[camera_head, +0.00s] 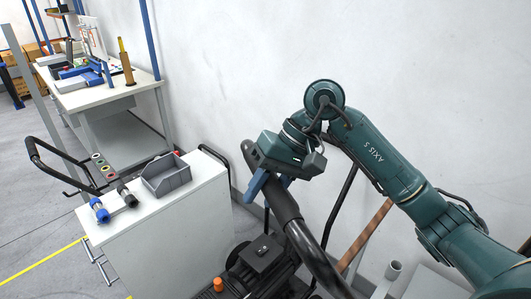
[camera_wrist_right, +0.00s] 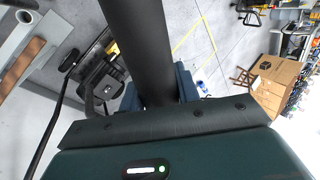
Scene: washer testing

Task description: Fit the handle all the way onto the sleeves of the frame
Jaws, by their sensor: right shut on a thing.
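The handle (camera_head: 284,207) is a thick black bent tube. It slants from the upper left down to the lower right in the head view, and it runs up from between the fingers in the right wrist view (camera_wrist_right: 138,45). My right gripper (camera_head: 264,188) has its blue fingers shut around the tube near its upper end. Thin black tubes (camera_head: 341,205), apparently of the frame, rise behind the handle. The black machine body (camera_head: 262,258) is low in the head view. I cannot make out the sleeves or whether the handle touches them. My left gripper is not in view.
A white cabinet (camera_head: 165,240) stands left of the machine, with a grey bin (camera_head: 167,178) and blue and black fittings on top. A wall is close behind. A workbench (camera_head: 100,92) is at the back left. Cardboard boxes (camera_wrist_right: 278,80) show in the wrist view.

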